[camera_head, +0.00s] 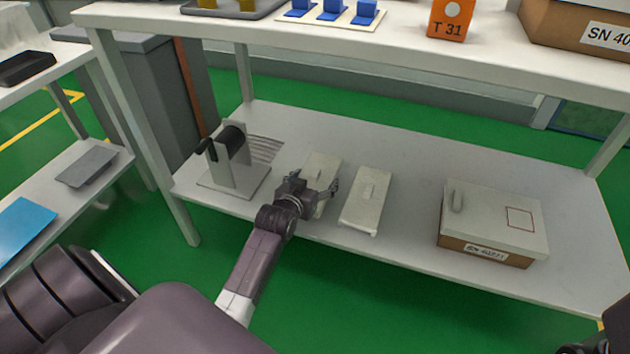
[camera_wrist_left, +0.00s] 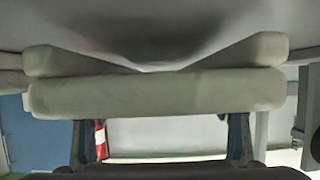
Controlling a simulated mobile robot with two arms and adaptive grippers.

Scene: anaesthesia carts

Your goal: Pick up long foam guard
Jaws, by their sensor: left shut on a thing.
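A pale grey-green long foam guard (camera_head: 322,167) is at my left gripper, over the lower shelf. My left gripper (camera_head: 322,190) is shut on it, with the hand covering its near part. In the left wrist view the foam guard (camera_wrist_left: 155,95) spans nearly the whole width across the gripper fingers. A second pale piece (camera_head: 367,198) with a small raised block lies on the shelf just right of the gripper, apart from it. Whether the held guard touches the shelf is hard to tell. Only dark parts, likely of my right arm, show at the lower right corner.
A stand with a black roll (camera_head: 232,145) is left of the gripper on the lower shelf (camera_head: 405,245). A lidded box (camera_head: 490,225) stands at the right. Shelf space between second piece and box is clear.

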